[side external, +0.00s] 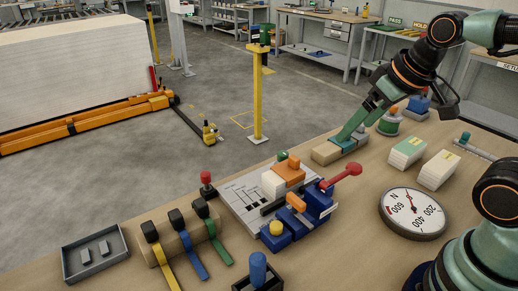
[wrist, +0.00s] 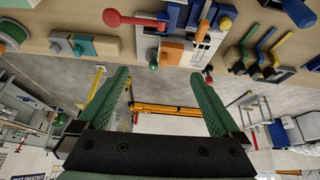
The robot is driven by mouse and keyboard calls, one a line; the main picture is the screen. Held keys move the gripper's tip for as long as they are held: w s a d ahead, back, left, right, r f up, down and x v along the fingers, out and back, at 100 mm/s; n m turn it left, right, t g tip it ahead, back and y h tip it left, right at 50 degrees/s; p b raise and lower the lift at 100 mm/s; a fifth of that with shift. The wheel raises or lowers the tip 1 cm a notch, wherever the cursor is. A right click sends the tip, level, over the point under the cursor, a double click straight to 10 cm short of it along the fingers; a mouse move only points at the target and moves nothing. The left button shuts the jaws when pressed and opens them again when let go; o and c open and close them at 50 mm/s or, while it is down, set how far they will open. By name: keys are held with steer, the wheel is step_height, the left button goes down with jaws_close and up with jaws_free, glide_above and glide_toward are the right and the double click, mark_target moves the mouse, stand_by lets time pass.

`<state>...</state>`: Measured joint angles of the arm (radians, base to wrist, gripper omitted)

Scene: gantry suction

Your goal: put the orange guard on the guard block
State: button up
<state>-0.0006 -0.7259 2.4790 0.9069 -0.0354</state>
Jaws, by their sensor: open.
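An orange piece (side external: 289,173), which looks like the orange guard, sits on the grey panel beside a white block (side external: 273,184). It also shows in the wrist view (wrist: 172,52), beyond my fingertips. I cannot tell for sure which block is the guard block; the white block is one candidate. A smaller orange piece (side external: 296,202) is on the blue clamp. My gripper (wrist: 165,76) is open, with nothing between its two green fingers. In the side view my gripper (side external: 352,129) is over the table's far edge, near a wooden block (side external: 326,153), apart from the orange piece.
A blue clamp with a red-knobbed lever (side external: 345,171) stands right of the orange piece. A green knob (wrist: 153,65) is close by. A round gauge (side external: 412,212), two pale boxes (side external: 408,151), colored levers (side external: 180,220) and a grey tray (side external: 95,252) stand around.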

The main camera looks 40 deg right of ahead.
steer(key=w+n+g, duration=0.3)
steer(key=w+n, duration=0.4)
steer(key=n, duration=0.1)
steer(key=n+g, duration=0.3)
steer(key=n, duration=0.7)
glide_above(294, 158)
step_height(294, 158, down, 6)
step_height(294, 158, down, 11)
steer(key=shift+d+f, duration=0.1)
steer(key=shift+f, duration=0.05)
steer(key=c, duration=1)
